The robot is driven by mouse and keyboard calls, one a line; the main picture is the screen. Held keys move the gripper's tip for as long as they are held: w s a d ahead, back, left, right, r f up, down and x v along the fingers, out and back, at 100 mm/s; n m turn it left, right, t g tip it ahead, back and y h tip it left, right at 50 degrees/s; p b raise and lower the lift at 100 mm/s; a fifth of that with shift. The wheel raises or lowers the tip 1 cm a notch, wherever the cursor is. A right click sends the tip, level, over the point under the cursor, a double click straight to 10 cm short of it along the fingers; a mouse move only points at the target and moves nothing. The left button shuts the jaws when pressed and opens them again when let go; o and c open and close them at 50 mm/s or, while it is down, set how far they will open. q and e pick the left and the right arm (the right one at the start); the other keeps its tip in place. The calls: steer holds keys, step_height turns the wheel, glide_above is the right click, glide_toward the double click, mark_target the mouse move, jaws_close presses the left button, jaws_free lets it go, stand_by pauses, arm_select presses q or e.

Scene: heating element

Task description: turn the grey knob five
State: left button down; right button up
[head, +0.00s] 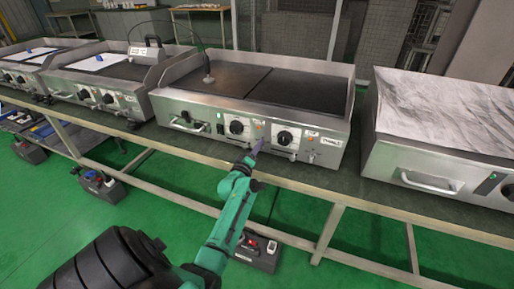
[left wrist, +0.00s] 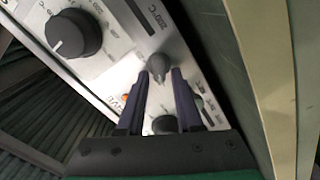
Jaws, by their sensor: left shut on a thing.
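A small grey pointed knob (left wrist: 158,66) sits on the metal front panel in the left wrist view. My left gripper (left wrist: 161,74) is shut on it, with one dark finger on each side. A second small dark knob (left wrist: 165,125) shows between the fingers nearer the palm. In the head view my left gripper (head: 258,145) reaches the front panel of the middle griddle (head: 215,108), between its two large black dials (head: 236,127) (head: 284,138). The gripped knob is hidden there. I cannot read a number five beside it. My right gripper is not in view.
A large black dial (left wrist: 73,34) is on the panel beside the gripped knob. Another griddle (head: 105,80) stands to the left, and a metal unit with a handle (head: 430,181) to the right. The bench's front rail (head: 335,192) runs below the panels.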

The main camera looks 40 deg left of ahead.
arm_select(q)
steer(key=shift+f, duration=0.15)
steer(key=c, duration=0.8)
jaws_free()
steer(key=shift+c, duration=0.2)
steer(key=shift+s+d, duration=0.1)
steer(key=shift+s+d, duration=0.15)
steer(key=shift+s, duration=0.25)
steer(key=p+v, duration=0.1)
steer(key=v, duration=1.2)
steer(key=shift+s, duration=0.25)
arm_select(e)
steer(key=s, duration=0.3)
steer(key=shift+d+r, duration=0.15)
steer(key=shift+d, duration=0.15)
arm_select(q)
steer(key=shift+d, duration=0.1)
